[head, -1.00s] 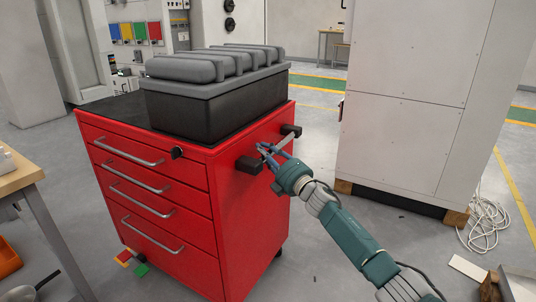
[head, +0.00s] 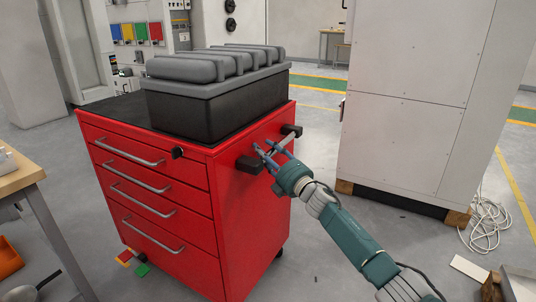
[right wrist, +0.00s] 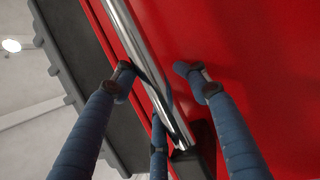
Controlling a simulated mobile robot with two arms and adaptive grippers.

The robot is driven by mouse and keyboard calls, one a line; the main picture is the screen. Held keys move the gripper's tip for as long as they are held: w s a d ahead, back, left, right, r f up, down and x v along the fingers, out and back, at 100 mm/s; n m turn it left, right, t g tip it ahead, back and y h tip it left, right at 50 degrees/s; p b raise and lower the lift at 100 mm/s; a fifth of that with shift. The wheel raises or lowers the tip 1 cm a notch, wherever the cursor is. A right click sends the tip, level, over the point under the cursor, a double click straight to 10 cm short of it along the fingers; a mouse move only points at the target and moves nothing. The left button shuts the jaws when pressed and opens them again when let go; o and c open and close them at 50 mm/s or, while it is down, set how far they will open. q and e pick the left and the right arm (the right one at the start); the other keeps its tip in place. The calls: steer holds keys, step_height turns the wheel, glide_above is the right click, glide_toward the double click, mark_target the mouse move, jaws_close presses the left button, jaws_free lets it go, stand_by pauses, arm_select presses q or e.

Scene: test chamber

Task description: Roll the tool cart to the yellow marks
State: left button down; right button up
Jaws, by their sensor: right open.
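The red tool cart (head: 252,215) stands upright on the grey floor, with several drawers on its front. Its metal push handle (head: 287,143) sits on the right side between two black brackets and crosses the right wrist view (right wrist: 143,52). My right gripper (head: 265,148) is at this handle, open. In the right wrist view its blue fingers (right wrist: 155,73) lie on both sides of the bar, not closed on it. Yellow floor lines show at the right (head: 515,190) and at the back; I cannot tell whether they are the marks. My left gripper is out of view.
A black case with a grey ribbed lid (head: 205,112) rests on the cart. A tall pale cabinet (head: 405,110) stands to the right, with a coiled white cable (head: 484,225) beside it. A workbench (head: 20,175) is at the left. Small coloured blocks (head: 125,257) lie near the cart.

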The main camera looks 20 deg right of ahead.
steer(key=v, duration=1.2)
